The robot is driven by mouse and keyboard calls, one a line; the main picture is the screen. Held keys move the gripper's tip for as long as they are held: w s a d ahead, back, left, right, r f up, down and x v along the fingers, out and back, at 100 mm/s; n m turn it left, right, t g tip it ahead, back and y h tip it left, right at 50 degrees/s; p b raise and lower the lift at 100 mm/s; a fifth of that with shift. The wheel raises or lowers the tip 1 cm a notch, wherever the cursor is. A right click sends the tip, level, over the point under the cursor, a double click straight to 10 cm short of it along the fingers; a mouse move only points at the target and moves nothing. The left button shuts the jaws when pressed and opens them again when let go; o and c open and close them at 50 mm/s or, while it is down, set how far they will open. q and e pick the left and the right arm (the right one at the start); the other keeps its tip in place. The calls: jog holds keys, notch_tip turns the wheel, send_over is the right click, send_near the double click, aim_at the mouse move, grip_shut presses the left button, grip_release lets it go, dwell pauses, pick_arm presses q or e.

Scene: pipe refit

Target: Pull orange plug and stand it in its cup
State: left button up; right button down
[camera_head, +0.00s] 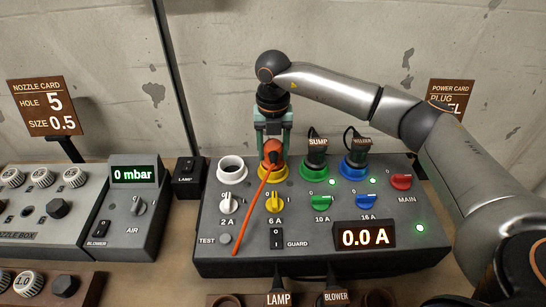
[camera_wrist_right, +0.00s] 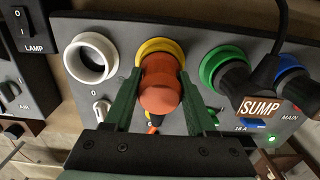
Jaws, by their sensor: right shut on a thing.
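The orange plug (camera_head: 271,156) is at the yellow-ringed socket (camera_head: 266,174) above the 6 A knob. An orange cord (camera_head: 251,207) runs from it down the panel front. My right gripper (camera_head: 273,148) comes from above, its green fingers on both sides of the plug, shut on it. In the right wrist view the plug (camera_wrist_right: 160,85) sits between the fingers over the yellow ring (camera_wrist_right: 160,47); I cannot tell how deep it is seated. A holder strip (camera_head: 215,299) along the bottom edge has round openings, partly cut off; I cannot tell which is the plug's cup. My left gripper is out of view.
An empty white socket (camera_head: 233,167) is just left. The SUMP plug (camera_head: 317,151) in the green socket and a dark plug (camera_head: 355,150) in the blue socket stand close on the right. The display (camera_head: 364,236) reads 0.0 A. The air box (camera_head: 134,200) is farther left.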

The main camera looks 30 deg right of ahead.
jog(key=shift+r, duration=0.1)
jog(key=shift+r+p, duration=1.8)
jog(key=shift+r, duration=0.55)
jog(key=c, duration=0.8)
grip_release()
grip_shut()
